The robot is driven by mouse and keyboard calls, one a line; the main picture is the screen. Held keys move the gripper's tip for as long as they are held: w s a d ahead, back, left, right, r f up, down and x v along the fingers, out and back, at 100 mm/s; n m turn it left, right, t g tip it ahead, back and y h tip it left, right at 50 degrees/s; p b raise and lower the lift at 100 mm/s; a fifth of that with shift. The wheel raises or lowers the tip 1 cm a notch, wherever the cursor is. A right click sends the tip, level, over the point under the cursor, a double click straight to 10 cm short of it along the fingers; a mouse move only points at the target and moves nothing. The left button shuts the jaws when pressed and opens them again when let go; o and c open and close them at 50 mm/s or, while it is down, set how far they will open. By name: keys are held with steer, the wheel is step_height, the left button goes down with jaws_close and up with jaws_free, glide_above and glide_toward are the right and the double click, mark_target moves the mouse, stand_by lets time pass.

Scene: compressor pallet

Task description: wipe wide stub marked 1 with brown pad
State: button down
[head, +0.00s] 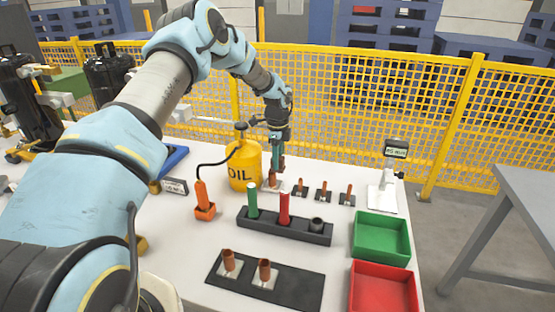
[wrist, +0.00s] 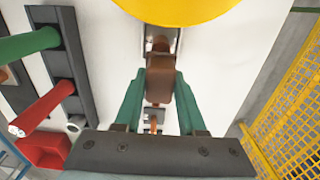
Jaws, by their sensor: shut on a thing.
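My gripper (head: 277,168) is low over the back of the white table, beside the oil can. In the wrist view its green fingers are shut on a brown block (wrist: 160,80), which I take as the brown pad. The block is at or just above a small metal base plate; contact is unclear. Two wide copper stubs, a left one (head: 228,260) and a right one (head: 265,270), stand upright on a dark plate (head: 300,290) at the table's front, well away from my gripper. I cannot read any number on them.
A yellow oil can (head: 244,172) stands close left of my gripper. Several thin copper stubs, one here (head: 323,192), run rightward. A dark rack (head: 300,236) holds a green rod (head: 252,202) and a red rod (head: 284,208). Green (head: 382,258) and red (head: 357,297) bins are right.

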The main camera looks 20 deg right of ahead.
steer(key=shift+f+b, duration=0.4)
steer(key=shift+f, duration=0.25)
steer(key=shift+w+a, duration=1.5)
steer(key=shift+a, duration=0.3)
steer(key=shift+s+d, duration=1.5)
steer(key=shift+d, duration=0.3)
steer(key=shift+r+p, duration=1.3)
steer(key=shift+r, duration=1.7)
steer(key=shift+r, duration=0.1)
steer(key=shift+r+p, duration=0.85)
steer(key=shift+r, duration=0.6)
